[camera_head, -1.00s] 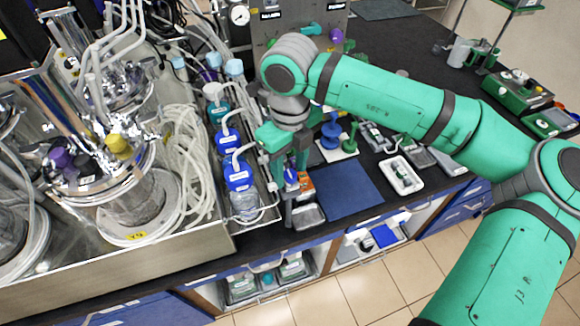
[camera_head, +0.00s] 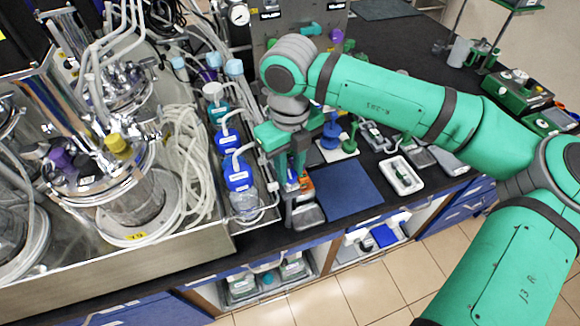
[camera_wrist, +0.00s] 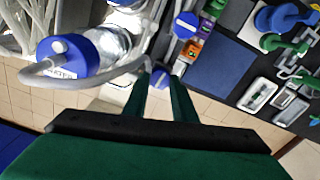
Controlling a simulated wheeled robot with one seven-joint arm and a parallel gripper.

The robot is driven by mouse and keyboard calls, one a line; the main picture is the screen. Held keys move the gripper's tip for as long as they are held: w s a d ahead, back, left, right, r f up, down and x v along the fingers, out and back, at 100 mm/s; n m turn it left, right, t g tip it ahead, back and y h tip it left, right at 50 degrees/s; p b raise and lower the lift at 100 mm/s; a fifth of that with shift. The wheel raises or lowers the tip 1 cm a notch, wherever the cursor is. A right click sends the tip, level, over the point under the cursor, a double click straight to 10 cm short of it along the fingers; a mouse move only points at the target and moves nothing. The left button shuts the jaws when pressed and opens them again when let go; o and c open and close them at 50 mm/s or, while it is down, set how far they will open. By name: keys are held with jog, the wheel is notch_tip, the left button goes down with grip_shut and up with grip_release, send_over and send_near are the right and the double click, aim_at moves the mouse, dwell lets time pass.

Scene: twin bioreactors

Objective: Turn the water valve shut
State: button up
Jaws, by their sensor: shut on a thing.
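A small round blue valve (camera_wrist: 160,80) shows between the fingertips in the wrist view. My gripper (camera_wrist: 161,74) points down and is shut on this valve's handle, whose grip is mostly hidden by the fingers. A second blue valve (camera_wrist: 186,25) with a white bar across it sits farther off, clear of the fingers. In the head view my gripper (camera_head: 291,178) stands at the right side of the bottle tray, and the fingers hide most of the held valve. I cannot read a label on either valve.
Blue-capped bottles (camera_head: 239,174) with tubing stand close left of my gripper. A blue mat (camera_head: 347,190), a white tray (camera_head: 401,175) and blue and green stands (camera_head: 331,130) lie to the right. Bioreactor vessels (camera_head: 125,195) fill the left. The bench's front edge is near.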

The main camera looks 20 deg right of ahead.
jog(key=m, duration=1.2)
jog(key=shift+w, duration=0.1)
jog(key=shift+m, duration=2.2)
jog(key=o, duration=1)
jog(key=shift+o, duration=0.2)
jog(key=shift+a, duration=0.1)
